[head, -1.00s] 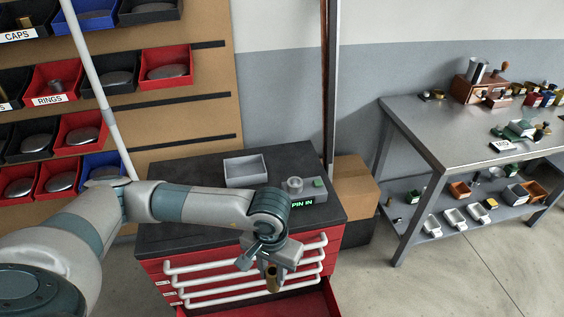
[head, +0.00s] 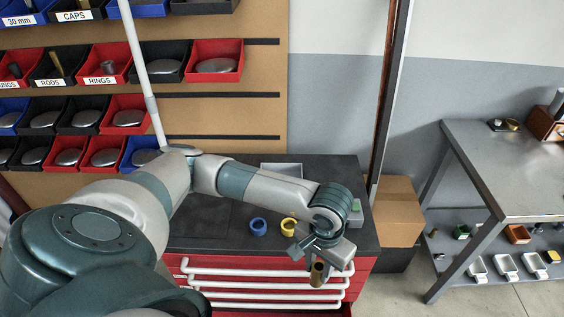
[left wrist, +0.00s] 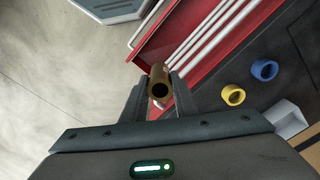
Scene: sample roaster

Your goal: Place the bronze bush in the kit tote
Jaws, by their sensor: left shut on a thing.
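The bronze bush (head: 318,274) is a small brown-gold tube. My left gripper (head: 319,264) is shut on it and holds it in front of the red cabinet's handles. In the left wrist view the bush (left wrist: 158,82) sits between the two fingers, its open end facing the camera. A light grey open bin (head: 282,167), perhaps the kit tote, stands on the cabinet's dark top, partly hidden behind my left arm. No label on it shows. My right gripper is out of view.
A blue ring (head: 258,227) and a yellow ring (head: 289,226) lie on the cabinet top (head: 205,222). The red cabinet (head: 180,264) has white bar handles. A cardboard box (head: 394,212) and a post stand right of it. A grey table (head: 520,175) is farther right.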

